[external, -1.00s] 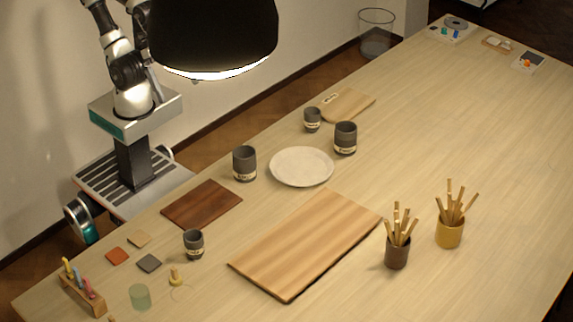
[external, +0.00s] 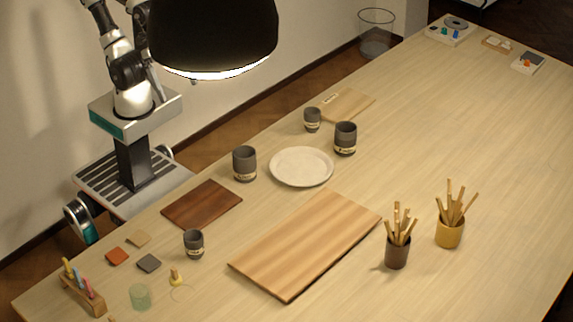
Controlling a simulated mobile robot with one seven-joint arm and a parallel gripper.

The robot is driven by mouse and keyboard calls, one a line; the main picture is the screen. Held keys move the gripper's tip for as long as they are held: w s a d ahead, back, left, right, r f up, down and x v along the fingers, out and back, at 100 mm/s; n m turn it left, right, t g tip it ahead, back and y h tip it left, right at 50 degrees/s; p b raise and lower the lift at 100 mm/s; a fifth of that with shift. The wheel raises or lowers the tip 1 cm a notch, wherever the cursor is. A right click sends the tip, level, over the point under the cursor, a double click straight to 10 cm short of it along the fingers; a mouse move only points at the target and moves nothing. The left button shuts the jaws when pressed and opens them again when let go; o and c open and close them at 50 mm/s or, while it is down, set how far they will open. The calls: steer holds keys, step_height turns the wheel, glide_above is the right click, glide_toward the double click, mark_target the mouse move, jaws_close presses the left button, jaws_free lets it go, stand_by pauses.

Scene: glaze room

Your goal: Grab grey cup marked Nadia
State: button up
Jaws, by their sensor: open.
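Several grey cups with pale name labels stand upright on the table; the lettering is too small to read. One cup (external: 244,163) stands left of the white plate, another cup (external: 345,138) right of it. A smaller cup (external: 312,119) stands behind the plate, by a small wooden board. Another small cup (external: 194,243) stands at the front left, below the dark red-brown board. I cannot tell which one is marked Nadia. My gripper is not visible; a large dark lamp shade hides part of my arm.
A white plate (external: 301,166), a dark board (external: 202,204), a large light board (external: 305,244) and a small board (external: 347,104) lie on the table (external: 480,140). Brown (external: 397,252) and yellow (external: 450,233) holders with sticks stand at right. The lamp shade (external: 214,35) hangs above. The right side is largely clear.

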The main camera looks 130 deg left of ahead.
steer(key=c, duration=0.5)
steer(key=shift+c, duration=0.2)
steer(key=n+g+y+b, duration=0.3)
steer(key=n+b, duration=0.4)
steer(key=n, duration=0.2)
glide_above(308, 112)
steer(key=s+d, duration=0.4)
step_height(308, 112, down, 13)
steer(key=x, duration=0.7)
steer(key=b+x, duration=0.1)
steer(key=x, duration=0.3)
steer(key=shift+w+a+f, duration=0.1)
steer(key=shift+w+a, duration=0.3)
steer(key=shift+w, duration=0.1)
steer(key=shift+x, duration=2.75)
